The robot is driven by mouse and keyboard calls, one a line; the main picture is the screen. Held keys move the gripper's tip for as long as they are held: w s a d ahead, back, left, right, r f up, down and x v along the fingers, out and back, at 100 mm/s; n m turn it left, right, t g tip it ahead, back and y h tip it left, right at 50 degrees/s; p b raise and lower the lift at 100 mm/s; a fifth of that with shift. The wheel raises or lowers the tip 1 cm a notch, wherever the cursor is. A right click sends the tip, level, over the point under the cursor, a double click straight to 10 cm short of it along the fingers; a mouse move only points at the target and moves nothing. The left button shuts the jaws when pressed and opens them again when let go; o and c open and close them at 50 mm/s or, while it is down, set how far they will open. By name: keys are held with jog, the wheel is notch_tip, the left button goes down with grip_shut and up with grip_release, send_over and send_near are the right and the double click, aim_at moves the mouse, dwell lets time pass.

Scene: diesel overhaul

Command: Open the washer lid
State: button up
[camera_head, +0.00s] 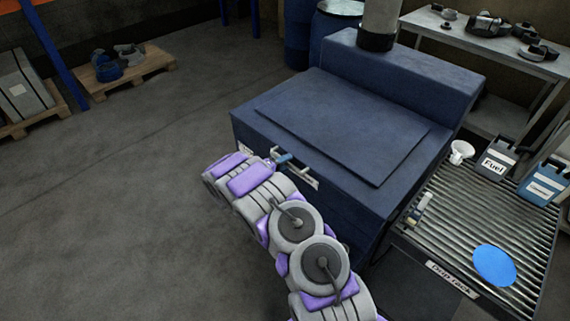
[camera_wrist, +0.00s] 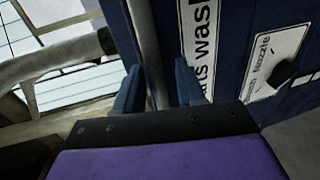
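The washer is a dark blue box (camera_head: 280,145) in the middle of the head view. Its lid (camera_head: 345,125) is a flat blue panel lying shut on top. My gripper (camera_head: 284,158) is at the washer's front face, below the lid's front edge. In the wrist view my gripper (camera_wrist: 158,88) has its two blue fingers apart. A grey bar (camera_wrist: 145,40), which looks like a handle, runs between them, nearer the left finger, with a gap to the right finger. Contact cannot be told. A white label (camera_wrist: 197,45) is on the blue face.
A ribbed drip rack (camera_head: 470,230) with a blue disc (camera_head: 494,265) and a white cup (camera_head: 461,152) stands right of the washer. A grey bench (camera_head: 490,45) with parts is behind it. A pallet (camera_head: 125,75) lies at the back left. The left floor is clear.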

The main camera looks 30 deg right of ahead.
jog(key=shift+d, duration=0.1)
jog(key=shift+c, duration=0.2)
grip_shut()
dwell(0.4)
